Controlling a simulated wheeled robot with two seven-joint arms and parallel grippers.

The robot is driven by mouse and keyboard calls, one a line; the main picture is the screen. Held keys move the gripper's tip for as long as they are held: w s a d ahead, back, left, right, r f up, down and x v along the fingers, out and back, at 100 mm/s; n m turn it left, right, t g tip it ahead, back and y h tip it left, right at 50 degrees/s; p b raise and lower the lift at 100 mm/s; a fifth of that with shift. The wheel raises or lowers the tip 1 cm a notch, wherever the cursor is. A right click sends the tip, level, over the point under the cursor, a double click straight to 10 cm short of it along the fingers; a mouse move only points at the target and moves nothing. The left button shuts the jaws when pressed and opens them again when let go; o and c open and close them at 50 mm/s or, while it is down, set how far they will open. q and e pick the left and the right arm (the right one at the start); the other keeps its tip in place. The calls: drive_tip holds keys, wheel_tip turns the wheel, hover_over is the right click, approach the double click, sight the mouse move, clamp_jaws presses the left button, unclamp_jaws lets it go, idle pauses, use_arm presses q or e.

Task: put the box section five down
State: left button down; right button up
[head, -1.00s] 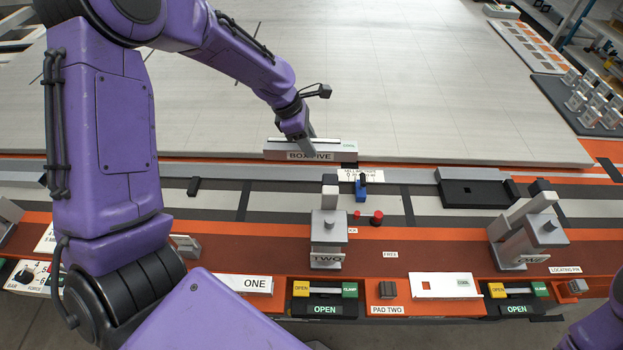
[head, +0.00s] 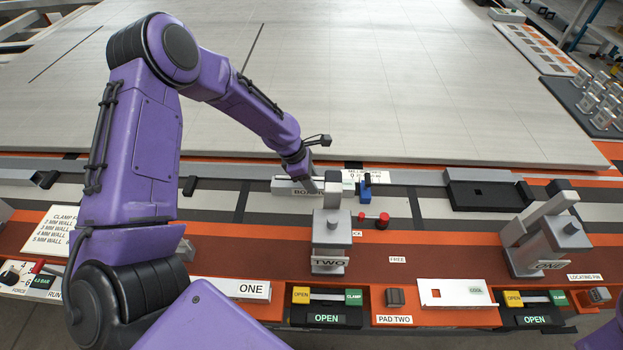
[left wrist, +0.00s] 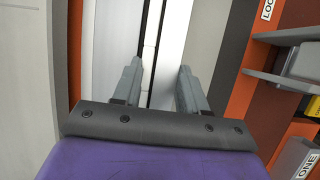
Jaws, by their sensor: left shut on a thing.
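Box section five (head: 284,188) is a light grey bar whose label is partly covered; "BOX" can be read. It lies lengthwise along the grey rail, just in front of the large pale panel. My left gripper (head: 308,182) is shut on it from above, toward its right part. In the left wrist view the two fingers (left wrist: 157,90) stand either side of the pale bar (left wrist: 173,52). Clamp two (head: 331,238) stands in front and hides part of the bar's right end. I cannot tell whether the bar touches the surface below. My right gripper is out of view.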

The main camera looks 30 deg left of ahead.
use_arm(q)
drive_tip(key=c, duration=0.6)
unclamp_jaws()
drive_tip(key=v, duration=1.2)
drive_tip(key=shift+d+r, duration=0.1)
drive_tip(key=shift+r, duration=0.1)
